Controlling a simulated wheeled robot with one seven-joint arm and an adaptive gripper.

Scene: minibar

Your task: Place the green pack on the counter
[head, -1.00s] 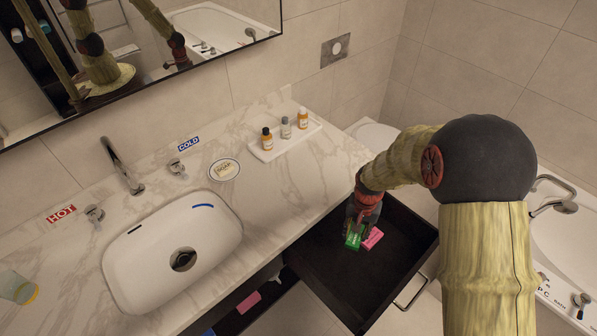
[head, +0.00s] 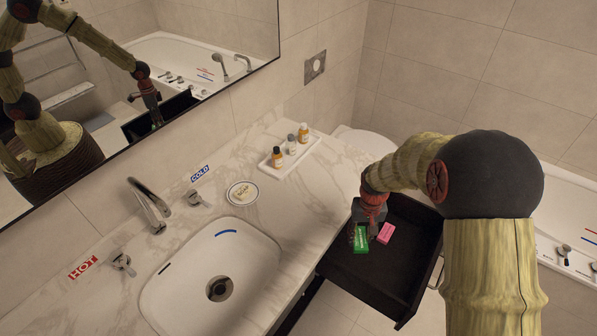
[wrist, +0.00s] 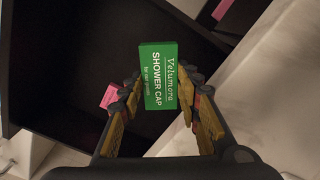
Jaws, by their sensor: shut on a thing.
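The green pack (head: 361,241) is a small box; in the wrist view (wrist: 162,75) it reads "Velumora SHOWER CAP". My gripper (head: 368,224) is shut on it, with a finger on each side of the pack in the wrist view. In the head view the gripper and pack are over the open dark drawer (head: 398,290). I cannot tell whether the pack touches the drawer floor. The pale marble counter (head: 320,190) lies to the left of my gripper and holds the sink.
A pink pack (head: 386,233) is in the drawer beside the green one. A white tray (head: 268,165) with three small bottles stands at the back of the counter. A soap dish (head: 242,192) sits near the sink (head: 180,270).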

